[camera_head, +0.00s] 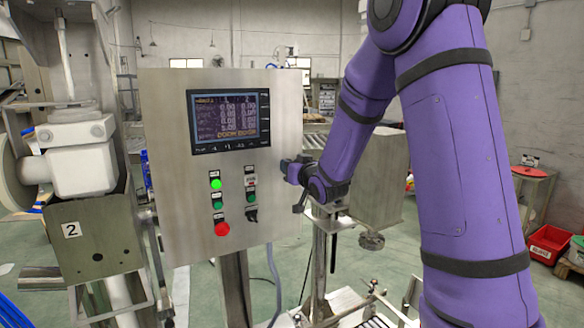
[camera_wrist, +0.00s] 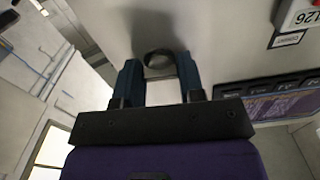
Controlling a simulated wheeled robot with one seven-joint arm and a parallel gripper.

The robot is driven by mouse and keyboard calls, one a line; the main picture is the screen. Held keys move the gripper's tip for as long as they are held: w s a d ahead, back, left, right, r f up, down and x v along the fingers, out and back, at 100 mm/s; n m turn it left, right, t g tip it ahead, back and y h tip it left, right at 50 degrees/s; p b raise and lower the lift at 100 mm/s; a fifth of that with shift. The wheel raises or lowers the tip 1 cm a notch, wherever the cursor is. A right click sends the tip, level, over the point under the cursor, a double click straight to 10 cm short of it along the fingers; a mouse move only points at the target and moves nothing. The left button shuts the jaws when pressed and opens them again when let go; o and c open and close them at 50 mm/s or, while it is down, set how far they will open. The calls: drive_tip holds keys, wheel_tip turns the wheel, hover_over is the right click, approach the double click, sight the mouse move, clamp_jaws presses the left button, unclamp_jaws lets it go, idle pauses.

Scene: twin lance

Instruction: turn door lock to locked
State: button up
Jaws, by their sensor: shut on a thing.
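My gripper (camera_head: 287,168) is at the right edge of a grey steel control cabinet (camera_head: 165,215) in the head view. In the wrist view my gripper (camera_wrist: 159,68) has its two dark teal fingers on either side of a dark, rounded piece (camera_wrist: 158,53) that stands out from a pale flat surface. The fingers are shut on this piece. It looks like the door lock's knob, but its marks and its turn angle cannot be read. In the head view the lock is not clearly seen.
The cabinet front carries a screen (camera_head: 229,120), a lit green button (camera_head: 215,184), a red button (camera_head: 222,229) and a black switch (camera_head: 252,215). A white machine (camera_head: 82,170) stands at the left. A red bin (camera_head: 549,243) lies on the floor at the right.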

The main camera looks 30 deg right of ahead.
drive_tip(key=shift+n, duration=0.6)
drive_tip(key=o, duration=0.9)
drive_tip(key=shift+o, duration=0.2)
drive_tip(key=s, duration=1.1)
